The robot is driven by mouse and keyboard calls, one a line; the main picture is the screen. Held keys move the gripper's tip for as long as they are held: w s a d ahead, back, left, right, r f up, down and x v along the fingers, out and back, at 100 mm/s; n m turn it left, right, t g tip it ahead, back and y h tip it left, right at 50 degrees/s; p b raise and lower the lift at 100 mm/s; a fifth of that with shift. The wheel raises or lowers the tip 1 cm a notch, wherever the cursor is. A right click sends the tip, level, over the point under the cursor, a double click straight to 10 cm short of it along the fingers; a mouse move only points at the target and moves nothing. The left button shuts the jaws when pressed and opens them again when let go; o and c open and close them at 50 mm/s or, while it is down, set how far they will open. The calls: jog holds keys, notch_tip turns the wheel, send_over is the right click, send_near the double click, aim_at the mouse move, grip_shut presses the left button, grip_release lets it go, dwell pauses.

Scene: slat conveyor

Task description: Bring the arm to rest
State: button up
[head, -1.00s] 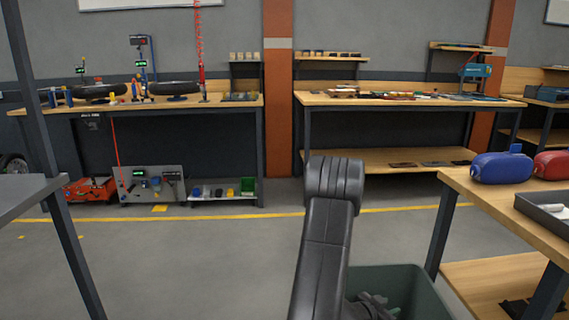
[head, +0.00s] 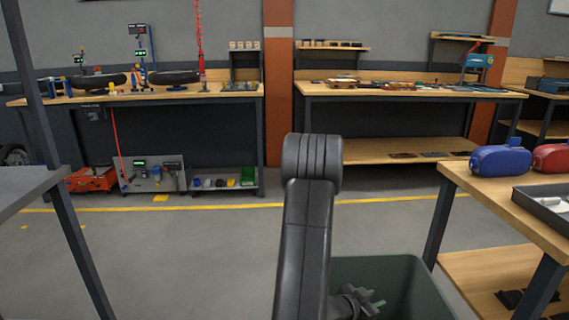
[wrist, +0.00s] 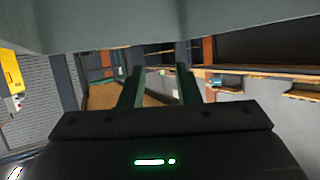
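My arm rises in the middle of the head view and bends over at a dark rounded joint. My gripper (head: 374,302) is partly hidden behind the arm, in front of or over a dark green bin (head: 425,298); I cannot tell whether it is inside the bin. In the wrist view my gripper (wrist: 158,88) has its two fingers apart, with nothing held between them. A grey-green surface crosses the top of that view.
A wooden bench (head: 465,187) at right carries a blue object (head: 500,159), a red object (head: 551,158) and a grey tray (head: 540,205). A grey table (head: 30,185) stands at left. Workbenches line the back wall. Open floor (head: 175,260) lies left of my arm.

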jog(key=b+x, duration=0.1)
jog(key=x, duration=0.8)
notch_tip(320, 180, up, 7)
jog(key=p, duration=0.5)
jog(key=a+r+n+t+y+p, duration=0.2)
jog(key=a+r+n+y+p, duration=0.1)
jog(key=a+r+p, duration=0.4)
jog(key=a+r+n+t+y+p, duration=0.2)
jog(key=a+r+n+y+p, duration=0.2)
jog(key=a+p, duration=0.9)
jog(key=a+r+n+t+y+p, duration=0.1)
jog(key=a+r+n+y+p, duration=0.2)
jog(key=a+r+p, duration=0.7)
jog(key=shift+w+n+t+y+p, duration=0.4)
jog(key=shift+w+p, duration=0.05)
jog(key=shift+p, duration=1.2)
jog(key=shift+s+b, duration=0.1)
jog(key=shift+b, duration=0.3)
